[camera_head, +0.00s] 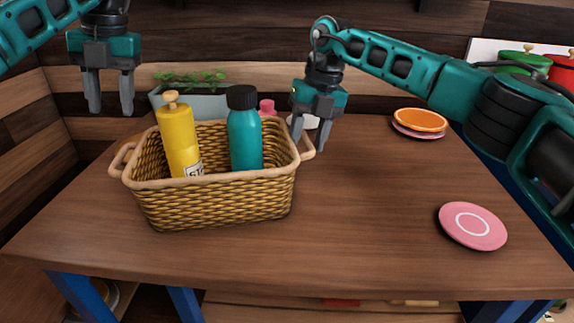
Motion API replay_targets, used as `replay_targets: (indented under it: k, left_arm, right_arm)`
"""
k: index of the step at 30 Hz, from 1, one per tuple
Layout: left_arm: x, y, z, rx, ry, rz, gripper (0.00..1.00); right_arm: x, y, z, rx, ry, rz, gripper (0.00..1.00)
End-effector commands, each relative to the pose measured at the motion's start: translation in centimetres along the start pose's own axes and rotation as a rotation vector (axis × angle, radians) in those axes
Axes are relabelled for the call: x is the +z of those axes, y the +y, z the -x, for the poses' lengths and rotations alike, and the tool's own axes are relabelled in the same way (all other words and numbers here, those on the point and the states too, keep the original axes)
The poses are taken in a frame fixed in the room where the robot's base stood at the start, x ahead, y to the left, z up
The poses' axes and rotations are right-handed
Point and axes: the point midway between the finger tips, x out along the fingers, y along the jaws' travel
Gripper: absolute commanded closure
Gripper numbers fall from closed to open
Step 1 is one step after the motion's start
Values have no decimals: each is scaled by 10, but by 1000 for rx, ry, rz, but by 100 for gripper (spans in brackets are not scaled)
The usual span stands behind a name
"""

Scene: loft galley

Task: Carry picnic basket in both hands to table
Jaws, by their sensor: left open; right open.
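The wicker picnic basket (215,201) stands upright on the wooden table (350,220). It holds a yellow bottle (177,135) with a knob top and a teal bottle (244,138) with a black cap. A pink top (267,107) shows behind the teal bottle. The basket has a loop handle at each end. My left gripper (110,108) is open and empty, above and behind the left handle (121,160). My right gripper (309,142) is open at the right handle (306,147), its fingers overlapping it in view; I cannot tell whether they touch.
A grey planter (205,104) with green leaves stands behind the basket. A pink plate (472,226) lies at the right front. Stacked plates, orange on top (420,120), lie at the back right. Green (523,60) and red (562,68) lidded pots are beyond. The table's middle right is clear.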

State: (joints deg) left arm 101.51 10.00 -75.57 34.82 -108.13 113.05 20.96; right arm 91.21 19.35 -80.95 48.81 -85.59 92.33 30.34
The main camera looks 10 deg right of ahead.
Motion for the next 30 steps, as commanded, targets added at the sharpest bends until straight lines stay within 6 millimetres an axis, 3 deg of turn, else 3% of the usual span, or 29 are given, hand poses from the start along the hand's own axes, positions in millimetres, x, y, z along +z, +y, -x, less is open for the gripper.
replay_targets:
  k: [9,15,21,30]
  left_arm:
    - [0,0,0,0,0,0,54]
    - [0,0,-1,0,0,0,54]
    - [0,0,-1,0,1,0,54]
    - [0,0,0,0,0,0,54]
  right_arm:
    - [0,1,67,2,-6,0,54]
    - [0,1,99,2,-3,0,54]
    - [0,0,111,1,-1,0,54]
    - [0,0,112,1,-2,1,54]
